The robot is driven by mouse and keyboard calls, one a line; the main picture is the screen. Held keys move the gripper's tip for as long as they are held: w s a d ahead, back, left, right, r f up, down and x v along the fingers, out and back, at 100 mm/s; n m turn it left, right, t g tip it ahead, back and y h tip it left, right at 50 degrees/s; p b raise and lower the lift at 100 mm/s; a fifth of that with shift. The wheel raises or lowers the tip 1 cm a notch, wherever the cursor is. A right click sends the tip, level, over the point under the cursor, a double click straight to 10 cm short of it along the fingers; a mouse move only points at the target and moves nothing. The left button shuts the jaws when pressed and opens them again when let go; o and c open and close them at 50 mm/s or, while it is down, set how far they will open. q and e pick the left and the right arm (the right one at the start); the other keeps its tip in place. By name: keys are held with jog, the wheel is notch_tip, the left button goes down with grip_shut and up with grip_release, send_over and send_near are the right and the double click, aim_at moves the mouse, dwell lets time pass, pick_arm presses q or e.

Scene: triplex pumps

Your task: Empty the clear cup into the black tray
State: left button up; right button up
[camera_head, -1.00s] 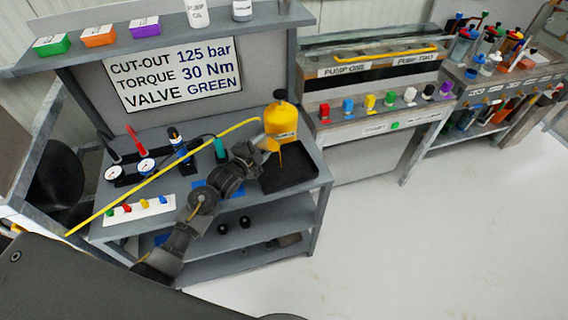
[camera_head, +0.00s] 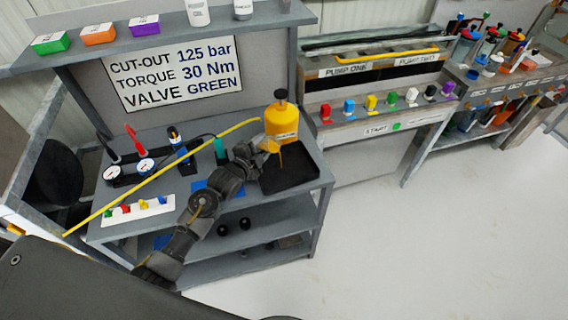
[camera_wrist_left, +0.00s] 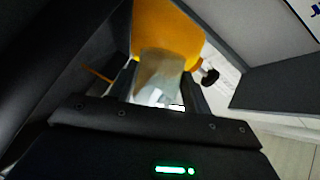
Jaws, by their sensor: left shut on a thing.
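A thin amber stream (camera_head: 281,157) runs down from the cup's side of the gripper toward the tray. In the left wrist view the clear cup (camera_wrist_left: 160,72) sits between the dark fingers, and an orange streak (camera_wrist_left: 98,74) shows at its left. How much liquid is left in the cup is hard to tell. My right gripper is not in view.
A yellow bottle (camera_head: 282,122) with a black cap stands right behind the cup. A long yellow rod (camera_head: 150,180) slants across the bench's left part. Gauges (camera_head: 145,166) and a white strip of coloured knobs (camera_head: 138,210) are at the left. The floor at the right is clear.

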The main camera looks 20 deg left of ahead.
pick_arm(q)
jog(key=shift+s+r, duration=0.15)
jog(key=shift+s, duration=0.15)
jog(key=shift+w, duration=0.4)
jog(key=shift+s, duration=0.15)
jog(key=shift+s+r+m+b, duration=0.1)
jog(key=shift+s+m+b, duration=0.1)
jog(key=shift+m+b, duration=0.15)
jog(key=shift+w, duration=0.1)
jog(key=shift+w+y, duration=0.2)
jog(key=shift+y, duration=0.1)
jog(key=shift+s+d+m, duration=0.25)
jog(key=shift+s, duration=0.05)
jog(key=shift+w+f, duration=0.15)
jog(key=shift+f, duration=0.1)
jog(key=shift+s+d, duration=0.15)
jog(key=shift+s, duration=0.05)
jog(key=shift+d+m+b, duration=0.15)
jog(key=shift+m+b, duration=0.15)
jog(key=shift+b, duration=0.05)
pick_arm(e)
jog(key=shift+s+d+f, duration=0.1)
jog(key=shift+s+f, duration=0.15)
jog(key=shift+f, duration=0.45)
pick_arm(q)
jog(key=shift+w+f, duration=0.1)
jog(key=shift+f, duration=0.05)
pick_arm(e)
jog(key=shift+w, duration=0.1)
